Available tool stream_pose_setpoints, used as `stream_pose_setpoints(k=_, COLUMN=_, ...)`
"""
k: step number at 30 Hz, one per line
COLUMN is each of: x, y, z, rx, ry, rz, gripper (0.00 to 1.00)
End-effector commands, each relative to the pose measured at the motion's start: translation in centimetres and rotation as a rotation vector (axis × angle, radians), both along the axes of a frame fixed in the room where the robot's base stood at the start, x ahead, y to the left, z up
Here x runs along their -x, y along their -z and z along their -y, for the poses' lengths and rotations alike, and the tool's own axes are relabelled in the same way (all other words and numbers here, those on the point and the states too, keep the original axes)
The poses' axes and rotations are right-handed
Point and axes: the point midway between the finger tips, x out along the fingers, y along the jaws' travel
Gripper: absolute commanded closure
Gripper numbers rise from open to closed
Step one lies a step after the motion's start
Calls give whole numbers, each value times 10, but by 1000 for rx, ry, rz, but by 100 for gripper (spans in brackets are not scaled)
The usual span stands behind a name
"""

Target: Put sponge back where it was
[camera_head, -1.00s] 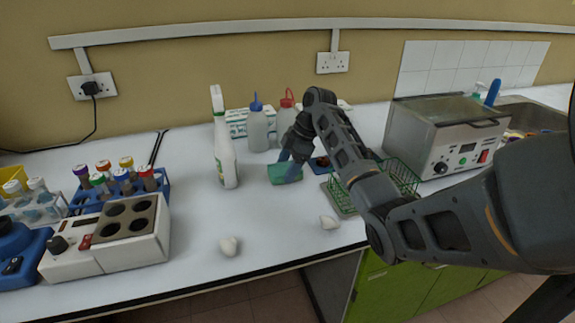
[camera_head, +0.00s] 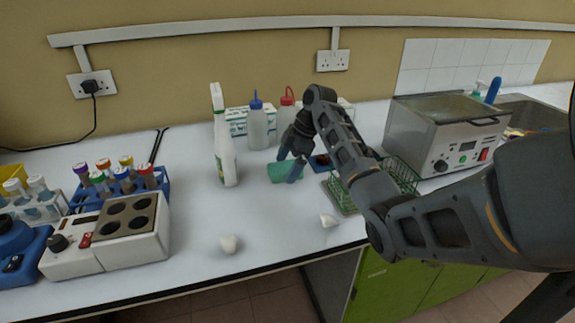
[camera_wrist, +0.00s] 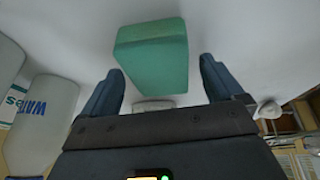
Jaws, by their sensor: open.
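The green sponge (camera_head: 278,172) lies on the white bench, right of the white spray bottle. It also shows in the wrist view (camera_wrist: 152,52), beyond the fingertips. My gripper (camera_head: 288,168) is open around or just above the sponge in the head view. In the wrist view its two blue fingers (camera_wrist: 160,80) are spread apart, with a gap between each finger and the sponge. Part of the sponge is hidden behind a finger in the head view.
The spray bottle (camera_head: 225,150) stands left of the sponge. Wash bottles with blue (camera_head: 257,128) and red caps (camera_head: 287,110) stand behind. A green wire basket (camera_head: 400,175) is at right.

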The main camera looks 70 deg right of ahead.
Motion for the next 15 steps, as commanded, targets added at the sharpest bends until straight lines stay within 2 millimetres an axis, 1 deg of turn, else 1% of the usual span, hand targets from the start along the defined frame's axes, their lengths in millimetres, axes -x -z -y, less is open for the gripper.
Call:
stream_pose_setpoints(k=5, x=9, y=-24, z=6, rx=3, ry=2, rz=3, gripper=6)
stream_pose_setpoints(k=11, x=23, y=-64, z=15, rx=4, ry=1, rz=4, gripper=6)
stream_pose_setpoints(k=12, x=27, y=-75, z=17, rx=4, ry=3, rz=2, gripper=6)
stream_pose_setpoints(k=13, x=30, y=-82, z=18, rx=3, ry=4, rz=1, gripper=6)
stream_pose_setpoints(k=15, x=34, y=-91, z=20, rx=3, ry=4, rz=1, gripper=6)
